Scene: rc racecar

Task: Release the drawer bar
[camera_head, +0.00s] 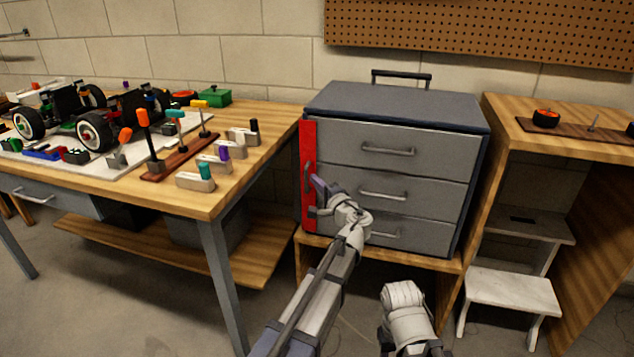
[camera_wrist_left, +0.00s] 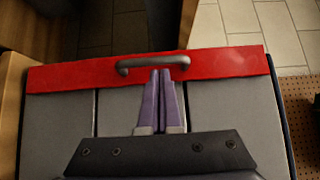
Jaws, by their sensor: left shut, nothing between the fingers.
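The red drawer bar (camera_head: 308,142) stands upright along the left front edge of the grey drawer cabinet (camera_head: 340,100). Its dark handle (camera_head: 307,176) sits about halfway down. In the left wrist view the bar (camera_wrist_left: 75,75) runs across the drawer fronts, with the handle (camera_wrist_left: 152,63) on it. My left gripper (camera_head: 316,182) is shut, with its purple fingers together and nothing between them. Its tips (camera_wrist_left: 160,72) are at the handle, overlapping it in the wrist view; I cannot tell whether they touch. My right gripper is not visible.
A wooden workbench (camera_head: 262,140) with car parts and tools stands left of the cabinet. A wooden shelf unit (camera_head: 495,125) and a white step stool (camera_head: 512,290) are on the right. Three drawer handles (camera_head: 388,151) protrude from the cabinet front.

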